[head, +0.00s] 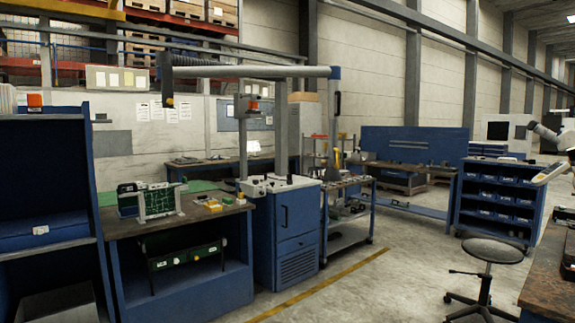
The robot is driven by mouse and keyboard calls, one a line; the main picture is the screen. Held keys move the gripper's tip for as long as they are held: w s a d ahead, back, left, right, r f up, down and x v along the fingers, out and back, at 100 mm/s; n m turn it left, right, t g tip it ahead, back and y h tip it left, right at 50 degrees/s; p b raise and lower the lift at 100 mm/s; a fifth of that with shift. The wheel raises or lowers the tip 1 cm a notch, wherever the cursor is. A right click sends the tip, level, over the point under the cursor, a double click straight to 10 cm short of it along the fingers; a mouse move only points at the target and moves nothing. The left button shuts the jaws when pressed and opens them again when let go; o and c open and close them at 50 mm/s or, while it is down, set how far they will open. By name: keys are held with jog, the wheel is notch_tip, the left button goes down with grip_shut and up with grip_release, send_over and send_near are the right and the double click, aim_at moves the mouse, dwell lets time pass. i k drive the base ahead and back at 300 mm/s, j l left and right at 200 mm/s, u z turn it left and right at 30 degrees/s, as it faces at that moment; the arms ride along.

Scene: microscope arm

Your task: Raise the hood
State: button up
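I cannot pick out a hood with certainty. A grey horizontal tube (250,72) runs above the blue cabinet (298,235) in the middle. A dark downturned end piece (167,78) hangs at its left end, high above the left workbench, and may be the hood. A grey upright (280,130) rises from the cabinet top towards the tube. At the right edge, a pale jointed device (549,133) with a light-coloured head (550,173) is cut off by the frame; I cannot tell what it is. My gripper is not in view.
A workbench (165,222) with a green-and-white unit (157,202) stands at left, beside a blue shelf (45,240). A stool (490,251) and another bench (552,280) stand at right. A bin rack (497,195) is behind. The floor between is clear.

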aim_at(332, 174)
jog(key=i+u, duration=0.2)
jog(key=i, duration=0.85)
